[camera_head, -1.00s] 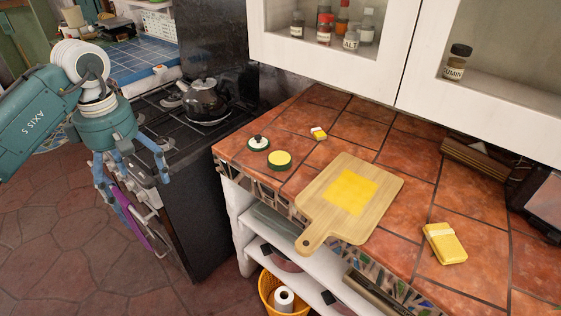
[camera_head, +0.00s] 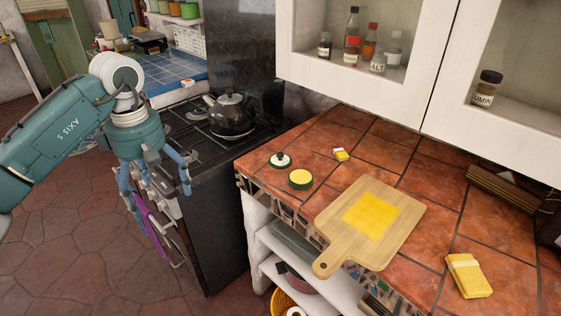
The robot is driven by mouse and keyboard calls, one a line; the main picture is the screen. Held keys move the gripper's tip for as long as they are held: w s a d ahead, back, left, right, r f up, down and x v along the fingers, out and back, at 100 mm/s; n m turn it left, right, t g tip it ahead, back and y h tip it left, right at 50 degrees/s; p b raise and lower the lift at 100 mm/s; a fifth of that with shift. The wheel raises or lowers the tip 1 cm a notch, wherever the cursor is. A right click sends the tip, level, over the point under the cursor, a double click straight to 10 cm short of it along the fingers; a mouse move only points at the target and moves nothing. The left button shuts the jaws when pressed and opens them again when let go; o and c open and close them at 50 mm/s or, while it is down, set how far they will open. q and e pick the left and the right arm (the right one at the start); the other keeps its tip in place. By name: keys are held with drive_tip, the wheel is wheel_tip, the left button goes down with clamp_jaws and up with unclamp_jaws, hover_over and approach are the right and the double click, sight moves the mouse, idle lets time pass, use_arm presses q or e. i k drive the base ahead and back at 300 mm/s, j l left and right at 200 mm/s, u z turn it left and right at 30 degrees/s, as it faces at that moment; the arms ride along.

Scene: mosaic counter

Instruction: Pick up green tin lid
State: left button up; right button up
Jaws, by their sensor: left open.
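A small round lid (camera_head: 280,160) with a green rim, a white top and a dark knob lies on the tiled counter near its left edge. Just in front of it is a round tin (camera_head: 301,180) with a green side and a yellow top; the two are apart. My left gripper (camera_head: 161,202) hangs pointing down in front of the stove, well to the left of the lid. Its fingers are spread and empty. My right gripper is not in view.
A cutting board (camera_head: 327,247) with a yellow square lies right of the tin. A kettle (camera_head: 231,114) stands on the stove. A white wall cabinet (camera_head: 435,90) overhangs the counter's back.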

sight(279, 160)
drive_tip(key=i+j+z, duration=0.2)
drive_tip(key=z, duration=0.2)
drive_tip(key=i+j+z, duration=0.5)
drive_tip(key=j+z, duration=0.25)
